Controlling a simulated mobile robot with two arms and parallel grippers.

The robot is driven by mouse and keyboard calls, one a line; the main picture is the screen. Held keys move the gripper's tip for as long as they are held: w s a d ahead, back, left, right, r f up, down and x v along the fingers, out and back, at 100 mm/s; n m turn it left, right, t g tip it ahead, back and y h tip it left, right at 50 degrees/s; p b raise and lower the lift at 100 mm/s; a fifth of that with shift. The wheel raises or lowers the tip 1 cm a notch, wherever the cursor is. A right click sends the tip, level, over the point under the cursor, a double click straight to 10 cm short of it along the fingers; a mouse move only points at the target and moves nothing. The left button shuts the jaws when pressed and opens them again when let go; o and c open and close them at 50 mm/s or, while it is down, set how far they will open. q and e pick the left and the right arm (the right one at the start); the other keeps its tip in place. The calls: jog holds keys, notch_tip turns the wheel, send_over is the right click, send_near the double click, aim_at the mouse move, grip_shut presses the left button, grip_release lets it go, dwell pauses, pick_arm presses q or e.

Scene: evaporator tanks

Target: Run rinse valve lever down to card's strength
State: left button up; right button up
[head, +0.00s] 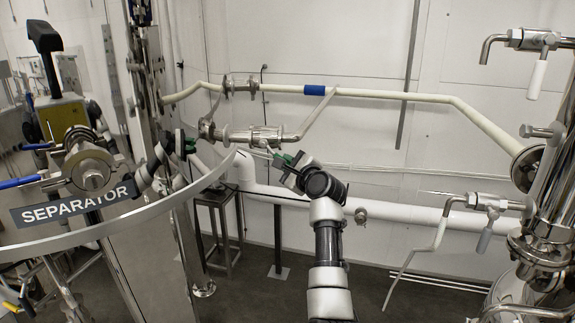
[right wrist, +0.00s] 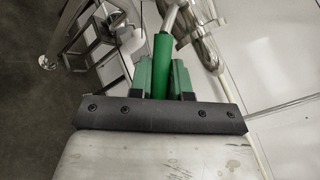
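The rinse valve is probably the steel valve body (head: 255,137) on the pipe near the centre of the head view. Its lever (right wrist: 162,65) has a green grip, which shows in the right wrist view with a metal stem at its top. My right gripper (head: 285,160) is at the valve's lower right. In the right wrist view its green fingers (right wrist: 162,80) lie on both sides of the green grip, with no clear gap. My left gripper (head: 187,147) is left of the valve, small and dark; its opening is unclear. No card with a strength can be made out.
A cream pipe (head: 400,97) with a blue band (head: 314,90) runs along the back wall. A curved steel rim and a SEPARATOR sign (head: 75,203) stand at left. Steel tank fittings and another lever (head: 487,232) stand at right. A small stand (head: 215,205) is below the valve.

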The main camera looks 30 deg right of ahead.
grip_shut()
jog(key=shift+f, duration=0.1)
jog(key=shift+w+a+f+m+t+b, duration=0.15)
jog(key=shift+a+f+m+t+b, duration=0.25)
jog(key=shift+b, duration=0.35)
jog(key=w+a+f+m+t+h+b, duration=0.2)
jog(key=w+a+m+t+h+b, duration=0.2)
jog(key=m+b, duration=0.7)
jog(key=h+b, duration=0.2)
jog(key=b, duration=0.2)
jog(key=shift+a+f+m+b, duration=0.3)
jog(key=shift+f+m, duration=0.05)
jog(key=shift+m, duration=0.05)
jog(key=o, duration=0.6)
grip_release()
